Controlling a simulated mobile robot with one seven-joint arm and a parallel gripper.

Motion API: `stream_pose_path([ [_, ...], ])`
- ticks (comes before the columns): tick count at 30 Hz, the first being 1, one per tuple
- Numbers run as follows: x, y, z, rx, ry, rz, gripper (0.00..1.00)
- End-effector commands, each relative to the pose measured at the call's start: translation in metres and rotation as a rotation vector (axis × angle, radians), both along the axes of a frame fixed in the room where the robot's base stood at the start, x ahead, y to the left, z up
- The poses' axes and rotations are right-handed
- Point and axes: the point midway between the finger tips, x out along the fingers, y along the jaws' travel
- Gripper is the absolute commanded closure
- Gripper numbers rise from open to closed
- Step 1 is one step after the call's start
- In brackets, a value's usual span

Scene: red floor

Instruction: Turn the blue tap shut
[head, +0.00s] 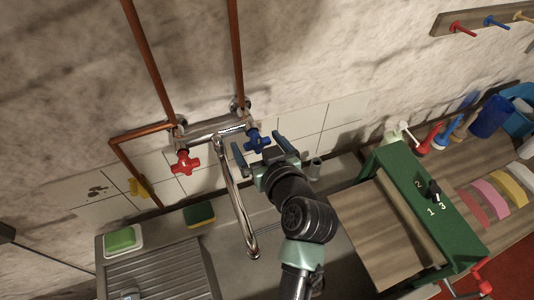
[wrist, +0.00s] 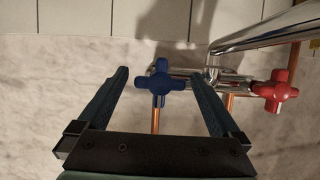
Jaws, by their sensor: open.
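The blue tap (head: 257,140) is a cross-shaped handle at the right end of the chrome mixer on the wall. A red tap (head: 184,163) sits at the left end. My gripper (head: 262,156) is open and close in front of the blue tap. The red tap (wrist: 276,91) is to the right there, clear of the fingers.
The curved chrome spout (head: 236,200) hangs just left of my gripper over the sink. Copper pipes (head: 148,62) run up the wall. A green box (head: 422,205) with a wooden panel stands right of my arm. A sponge (head: 199,215) and green soap (head: 120,239) lie at left.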

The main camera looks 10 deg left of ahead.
Motion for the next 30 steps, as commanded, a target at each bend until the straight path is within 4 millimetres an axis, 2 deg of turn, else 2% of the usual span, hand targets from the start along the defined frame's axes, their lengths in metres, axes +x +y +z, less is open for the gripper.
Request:
stream_pose_path([
  [5, -0.018, -0.013, 0.006, -0.002, -0.002, -0.003, 0.00],
  [18, -0.081, -0.057, 0.039, 0.000, -0.001, -0.005, 0.00],
  [24, -0.095, -0.065, 0.046, 0.000, 0.001, -0.003, 0.00],
  [30, -0.096, -0.066, 0.048, 0.000, 0.003, -0.001, 0.00],
])
